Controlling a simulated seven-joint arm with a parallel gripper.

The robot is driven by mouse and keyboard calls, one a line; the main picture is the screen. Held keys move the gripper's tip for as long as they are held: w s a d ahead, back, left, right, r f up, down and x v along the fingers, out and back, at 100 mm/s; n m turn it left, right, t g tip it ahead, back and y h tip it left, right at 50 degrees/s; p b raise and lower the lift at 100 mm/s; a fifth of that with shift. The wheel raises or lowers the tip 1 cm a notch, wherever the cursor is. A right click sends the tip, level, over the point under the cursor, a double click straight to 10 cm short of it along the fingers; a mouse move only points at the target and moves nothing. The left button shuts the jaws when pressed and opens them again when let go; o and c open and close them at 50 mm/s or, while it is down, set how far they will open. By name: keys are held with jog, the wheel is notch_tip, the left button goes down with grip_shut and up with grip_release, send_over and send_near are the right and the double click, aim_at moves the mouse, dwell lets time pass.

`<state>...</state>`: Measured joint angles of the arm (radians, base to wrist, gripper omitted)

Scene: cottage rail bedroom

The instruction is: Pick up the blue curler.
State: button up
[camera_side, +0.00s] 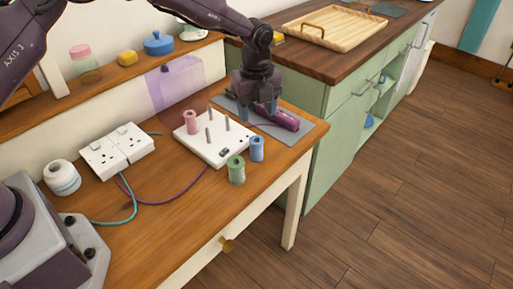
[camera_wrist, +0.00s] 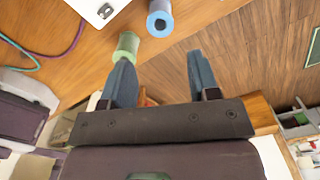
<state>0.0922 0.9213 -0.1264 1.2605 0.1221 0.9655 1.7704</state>
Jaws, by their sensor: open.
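The blue curler (camera_side: 257,149) stands upright on the wooden desk near its front edge, beside the green curler (camera_side: 236,170). In the wrist view the blue curler (camera_wrist: 160,24) is at the top, beyond my fingertips and between their lines. The green curler (camera_wrist: 126,45) shows just past the left fingertip. My gripper (camera_side: 257,110) points down with its fingers apart and empty, above and behind the blue curler in the side view. In the wrist view my gripper (camera_wrist: 160,72) has wood floor and desk edge showing between its fingers.
A white heater base (camera_side: 213,143) with bare pegs and a pink curler (camera_side: 191,122) stands beside the curlers. A purple styling tool (camera_side: 279,117) lies on a grey mat (camera_side: 304,132). White sockets (camera_side: 103,158), cables and a thread-like spool (camera_side: 62,177) are at left.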

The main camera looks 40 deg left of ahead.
aim_at(255, 150)
jog(key=f, duration=1.3)
jog(key=shift+s+a, duration=0.15)
jog(key=shift+a, duration=0.05)
jog(key=c, duration=0.8)
jog(key=shift+r, duration=0.1)
